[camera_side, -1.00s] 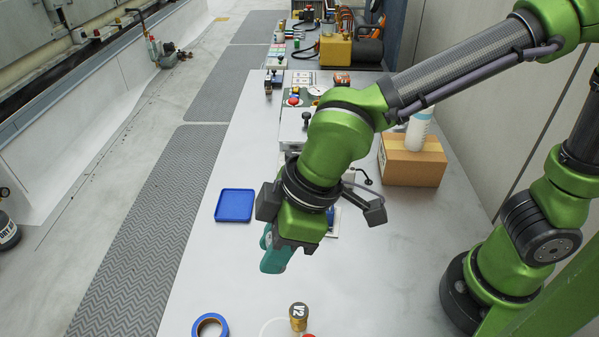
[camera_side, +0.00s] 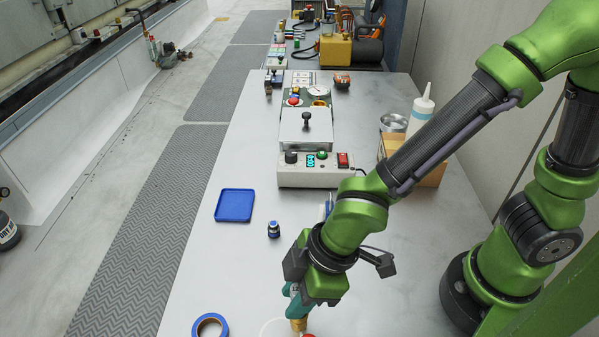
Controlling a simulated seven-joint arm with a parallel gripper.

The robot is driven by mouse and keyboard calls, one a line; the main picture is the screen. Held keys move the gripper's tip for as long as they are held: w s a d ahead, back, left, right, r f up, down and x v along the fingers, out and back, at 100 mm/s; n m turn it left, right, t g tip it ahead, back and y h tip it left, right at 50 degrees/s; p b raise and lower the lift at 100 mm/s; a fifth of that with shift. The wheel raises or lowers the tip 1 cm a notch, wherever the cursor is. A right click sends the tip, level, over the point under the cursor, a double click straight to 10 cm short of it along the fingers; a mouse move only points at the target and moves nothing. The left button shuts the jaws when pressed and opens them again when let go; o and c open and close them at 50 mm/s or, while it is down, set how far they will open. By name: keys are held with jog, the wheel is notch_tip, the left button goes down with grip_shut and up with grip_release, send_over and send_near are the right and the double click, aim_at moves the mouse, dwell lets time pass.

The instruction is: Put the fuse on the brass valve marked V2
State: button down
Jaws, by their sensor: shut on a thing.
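The brass valve (camera_side: 299,326) stands at the bottom edge of the picture. Its top and V2 mark are hidden by my gripper now. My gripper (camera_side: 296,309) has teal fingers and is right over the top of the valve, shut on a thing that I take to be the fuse. The fuse itself is hidden between the fingers. I cannot tell whether it touches the valve.
A cardboard box (camera_side: 432,176) is at right.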

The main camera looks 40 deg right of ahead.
jog(key=c, duration=0.9)
grip_release()
jog(key=shift+f, duration=0.1)
jog(key=v, duration=1.1)
jog(key=w+d+r+m+t, duration=0.1)
jog(key=d+r+m, duration=0.1)
jog(key=d+m, duration=0.3)
jog(key=w+d+r+m+t+h, duration=0.1)
jog(key=d+r+m+t, duration=0.1)
jog(key=d+m, duration=0.3)
jog(key=w+d+r+m+t, duration=0.1)
jog(key=d+m, duration=0.4)
jog(key=d, duration=0.6)
jog(key=shift+w+d+r+m+t+h, duration=0.2)
jog(key=shift+w+r, duration=0.1)
jog(key=shift+r, duration=0.2)
jog(key=shift+w+d+r+m+t+h, duration=0.1)
jog(key=shift+w+r+t, duration=0.15)
jog(key=shift+r, duration=0.25)
